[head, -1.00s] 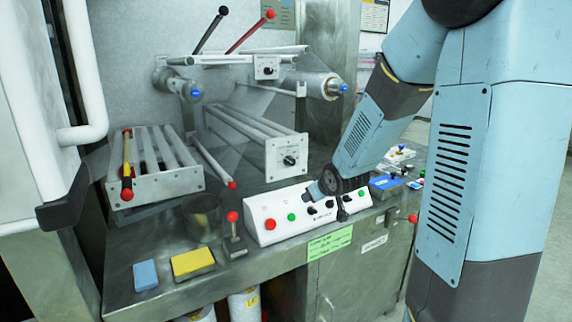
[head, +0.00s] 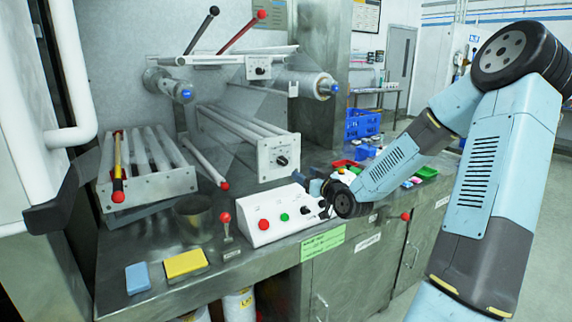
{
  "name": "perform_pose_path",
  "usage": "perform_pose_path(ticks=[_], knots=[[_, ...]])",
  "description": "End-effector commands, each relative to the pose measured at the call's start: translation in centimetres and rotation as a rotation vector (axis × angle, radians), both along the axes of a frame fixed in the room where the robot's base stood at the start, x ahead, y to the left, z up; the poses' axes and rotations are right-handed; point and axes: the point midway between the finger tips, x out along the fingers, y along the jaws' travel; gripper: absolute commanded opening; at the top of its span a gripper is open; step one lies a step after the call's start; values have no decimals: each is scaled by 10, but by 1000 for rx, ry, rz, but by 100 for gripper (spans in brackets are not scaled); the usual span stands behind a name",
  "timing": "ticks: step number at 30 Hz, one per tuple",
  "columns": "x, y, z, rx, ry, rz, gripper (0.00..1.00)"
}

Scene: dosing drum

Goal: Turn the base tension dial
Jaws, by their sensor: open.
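One black dial (head: 281,161) sits on the white end plate (head: 264,165) of the lower rollers. Another black dial (head: 260,71) sits on a small white box under the upper rollers. Their labels are too small to read, so I cannot tell which is the base tension dial. My gripper (head: 321,196) is open over the right end of the white control box (head: 272,230), below and right of the lower dial and apart from it. My wrist hides the right end of the box. The fingertips are small and hard to make out.
The control box has a red button (head: 264,225), a green button (head: 284,217) and black knobs. A red-knobbed lever (head: 226,218), a yellow block (head: 185,263) and a blue block (head: 138,278) lie to its left. A blue crate (head: 362,124) stands behind my arm.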

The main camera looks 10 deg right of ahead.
Motion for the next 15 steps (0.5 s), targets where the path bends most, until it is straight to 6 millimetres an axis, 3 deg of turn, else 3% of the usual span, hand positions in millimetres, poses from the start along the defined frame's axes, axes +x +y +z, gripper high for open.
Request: perform_pose_path(ticks=[15], knots=[[84,29,-1,2,3,3,63]])
